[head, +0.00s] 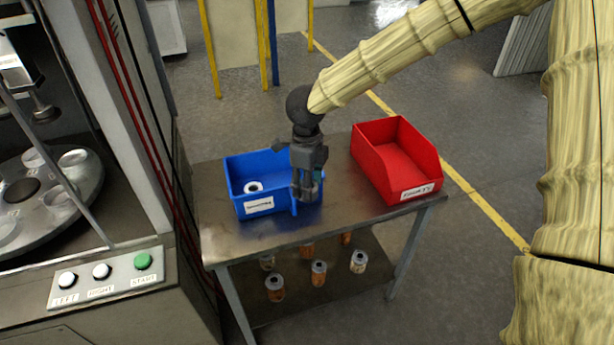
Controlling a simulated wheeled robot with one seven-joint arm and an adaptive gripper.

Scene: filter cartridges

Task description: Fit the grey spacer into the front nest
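A small pale grey ring with a dark hole, apparently a grey spacer (253,187), lies in the blue bin (259,206). My gripper (307,198) points down over the right part of this bin, to the right of the ring. Its fingers are small and dark, so I cannot tell whether they are open or hold anything. The gripper hides part of the bin's right side. In the machine at the left, a round metal turntable (88,190) carries several pale cup-like nests, one at its right front (60,199). I cannot tell which is the front nest.
A red bin (376,173), apparently empty, stands on the right of the metal table (335,217). Several cartridges (318,273) stand on the shelf below. The machine's frame post and panel with three buttons (103,271) lie between table and turntable.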

